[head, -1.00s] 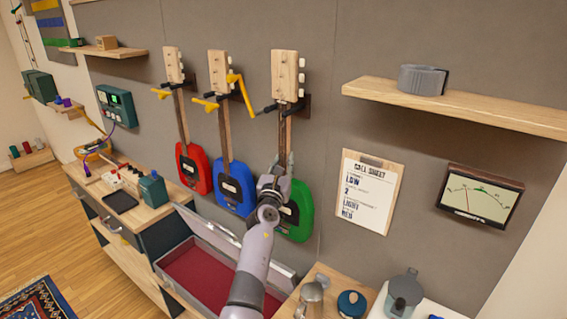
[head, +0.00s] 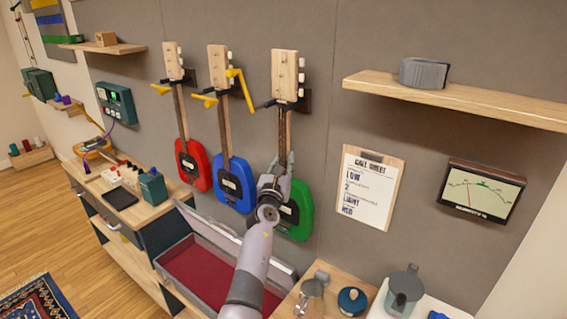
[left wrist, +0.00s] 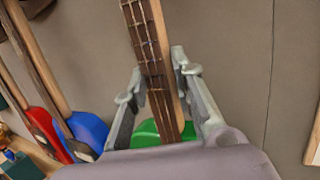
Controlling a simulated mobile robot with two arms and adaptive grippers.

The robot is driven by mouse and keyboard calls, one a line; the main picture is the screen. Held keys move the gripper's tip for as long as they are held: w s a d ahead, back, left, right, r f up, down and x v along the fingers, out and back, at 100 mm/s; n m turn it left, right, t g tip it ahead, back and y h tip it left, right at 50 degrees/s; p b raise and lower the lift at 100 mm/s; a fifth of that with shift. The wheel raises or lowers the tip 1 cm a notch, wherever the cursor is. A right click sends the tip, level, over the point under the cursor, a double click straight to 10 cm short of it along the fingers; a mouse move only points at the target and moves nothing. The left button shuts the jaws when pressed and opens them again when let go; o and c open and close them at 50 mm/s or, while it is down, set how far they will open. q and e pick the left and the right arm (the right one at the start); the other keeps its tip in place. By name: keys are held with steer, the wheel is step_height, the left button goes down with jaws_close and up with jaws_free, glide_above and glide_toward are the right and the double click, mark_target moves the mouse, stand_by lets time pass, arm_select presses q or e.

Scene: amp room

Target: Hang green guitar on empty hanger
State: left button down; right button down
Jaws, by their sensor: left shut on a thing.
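The green guitar (head: 298,212) is upright against the grey wall, its pale headstock (head: 284,74) at the black-pronged hanger (head: 304,99), rightmost of three. The neck appears to be between the prongs; whether the hanger bears its weight I cannot tell. My left gripper (head: 282,166) is shut on the lower neck, just above the body, and its arm hides part of the green body. In the left wrist view the fingers lie on both sides of the fretted neck (left wrist: 153,62), with the green body (left wrist: 150,130) below. My right gripper is out of view.
A red guitar (head: 193,166) and a blue guitar (head: 234,185) hang to the left, close beside the green one. An open case (head: 205,275) with red lining lies below. A shelf (head: 460,103) juts out at the right, above a clipboard (head: 370,190) and a meter (head: 481,192).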

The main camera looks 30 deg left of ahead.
arm_select(q)
steer(key=c, duration=1.7)
jaws_free()
steer(key=shift+r, duration=0.4)
steer(key=o, duration=0.4)
steer(key=shift+s, duration=0.2)
steer(key=shift+w+f, duration=0.1)
steer(key=shift+f, duration=0.55)
steer(key=shift+d, duration=0.1)
steer(key=shift+s, duration=0.3)
steer(key=v, duration=1.1)
steer(key=shift+s+d+r, duration=0.1)
steer(key=shift+s+r, duration=0.05)
steer(key=shift+r, duration=0.1)
steer(key=shift+r, duration=0.1)
